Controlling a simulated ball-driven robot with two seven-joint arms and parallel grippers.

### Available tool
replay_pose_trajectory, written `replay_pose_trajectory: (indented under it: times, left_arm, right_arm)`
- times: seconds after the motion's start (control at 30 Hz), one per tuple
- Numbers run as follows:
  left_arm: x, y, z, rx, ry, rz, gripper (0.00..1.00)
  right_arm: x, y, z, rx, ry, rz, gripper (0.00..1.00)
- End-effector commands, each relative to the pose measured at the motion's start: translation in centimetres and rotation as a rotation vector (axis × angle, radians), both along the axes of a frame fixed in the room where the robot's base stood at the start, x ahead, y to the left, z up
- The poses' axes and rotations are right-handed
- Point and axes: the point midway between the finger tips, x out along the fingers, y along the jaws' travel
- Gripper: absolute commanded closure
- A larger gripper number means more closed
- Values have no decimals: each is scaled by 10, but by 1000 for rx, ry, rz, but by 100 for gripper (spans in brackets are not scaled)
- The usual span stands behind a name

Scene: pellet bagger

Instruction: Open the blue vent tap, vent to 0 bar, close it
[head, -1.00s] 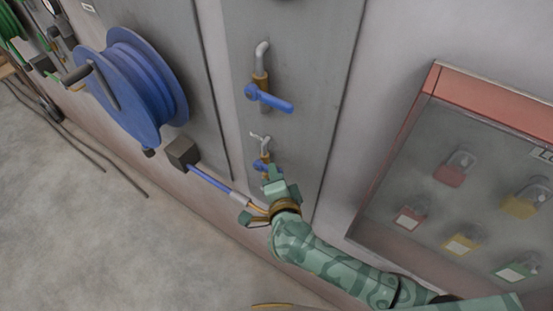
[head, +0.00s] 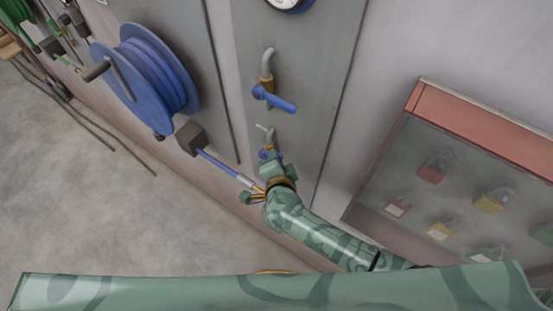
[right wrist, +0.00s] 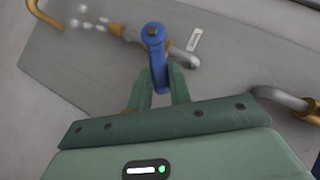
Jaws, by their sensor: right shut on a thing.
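The blue vent tap is the lower, smaller tap on the grey wall panel; its blue lever (right wrist: 157,62) shows in the right wrist view, lying across its brass and grey pipe at a steep angle. My right gripper (right wrist: 160,85) is shut on the lever's end, one finger on each side. White puffs (right wrist: 82,18) hang beyond the pipe's brass end. In the head view the gripper (head: 269,164) hides most of this tap. A pressure gauge (head: 289,3) is cut off at the top edge; its reading cannot be told. My left gripper is not in view.
A larger tap with a blue lever (head: 274,99) sits just above on the panel. A blue hose reel (head: 150,75) is at the left, its hose (head: 217,167) ending beside my right gripper. A red-framed cabinet with padlocks (head: 432,169) is at the right.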

Motion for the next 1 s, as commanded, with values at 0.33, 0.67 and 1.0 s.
replay_pose_trajectory:
  times: [0.33, 0.67, 1.0]
  left_arm:
    - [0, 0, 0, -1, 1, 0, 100]
    - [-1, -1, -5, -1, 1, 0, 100]
    - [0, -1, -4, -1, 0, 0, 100]
  right_arm:
    - [0, 0, -1, 0, 1, 0, 58]
    - [-35, -2, 13, 2, 3, 1, 58]
    - [-98, -5, 42, 0, 3, 0, 58]
